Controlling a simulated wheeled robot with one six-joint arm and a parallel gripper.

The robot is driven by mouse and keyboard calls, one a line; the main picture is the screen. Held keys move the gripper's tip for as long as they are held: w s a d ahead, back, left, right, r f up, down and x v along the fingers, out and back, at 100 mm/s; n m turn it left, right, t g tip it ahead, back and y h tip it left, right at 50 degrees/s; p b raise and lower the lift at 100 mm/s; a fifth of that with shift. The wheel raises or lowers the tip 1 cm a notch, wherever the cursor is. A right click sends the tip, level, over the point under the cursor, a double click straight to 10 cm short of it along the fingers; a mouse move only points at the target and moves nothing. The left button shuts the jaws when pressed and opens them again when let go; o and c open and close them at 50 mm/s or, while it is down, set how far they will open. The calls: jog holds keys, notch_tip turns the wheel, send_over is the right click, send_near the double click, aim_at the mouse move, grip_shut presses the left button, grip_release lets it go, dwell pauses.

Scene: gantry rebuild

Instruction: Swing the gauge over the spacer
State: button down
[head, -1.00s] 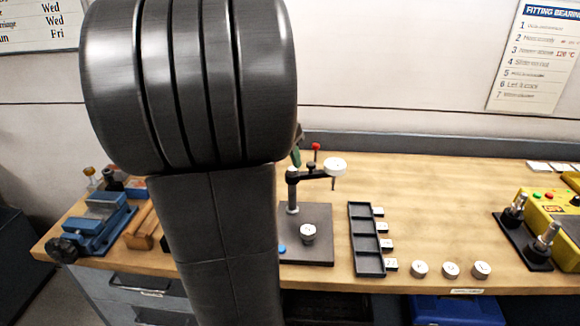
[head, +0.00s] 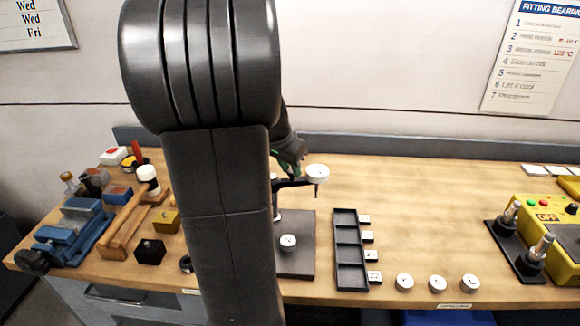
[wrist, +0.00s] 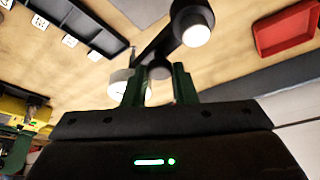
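The gauge (head: 318,173) is a white dial on a dark swing arm (head: 292,183) above the right part of a dark base plate (head: 297,265). The spacer, seemingly the small round light piece (head: 288,242), lies on the plate, in front and left of the dial. My gripper (head: 284,170) is at the swing arm, partly hidden by my arm. In the wrist view, its green fingers (wrist: 158,85) are apart, with the dark arm's end (wrist: 158,66) showing in the gap and the dial (wrist: 120,82) behind the left finger. Contact cannot be told.
A dark slotted tray (head: 347,285) with small white labels stands right of the plate, near several white round pieces (head: 437,282). A yellow unit (head: 545,215) is far right. A blue vise (head: 75,225) and mallet (head: 130,215) are left. The bench's back middle is clear.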

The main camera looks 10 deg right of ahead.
jog(key=shift+s+b, duration=0.1)
jog(key=shift+b, duration=0.25)
jog(key=m+b, duration=0.1)
jog(key=s+m+b, duration=0.1)
jog(key=m, duration=0.1)
jog(key=shift+a+f+g+h, duration=0.15)
jog(key=shift+a+g+h, duration=0.05)
jog(key=shift+g+h, duration=0.2)
jog(key=shift+s+a+r+m+g+y+b, duration=0.1)
jog(key=shift+s+a+m+g+b, duration=0.5)
jog(key=shift+m, duration=1.55)
jog(key=shift+s+a+r+m+g+y, duration=0.1)
jog(key=shift+s+a+m+g, duration=0.2)
jog(key=shift+a+m+g, duration=1.2)
jog(key=shift+s+d+m+g+y+b, duration=0.1)
jog(key=shift+s+m+g+b, duration=0.3)
jog(key=shift+m, duration=2.35)
jog(key=c, duration=1.2)
grip_release()
jog(key=shift+s, duration=0.1)
jog(key=shift+a+r, duration=0.1)
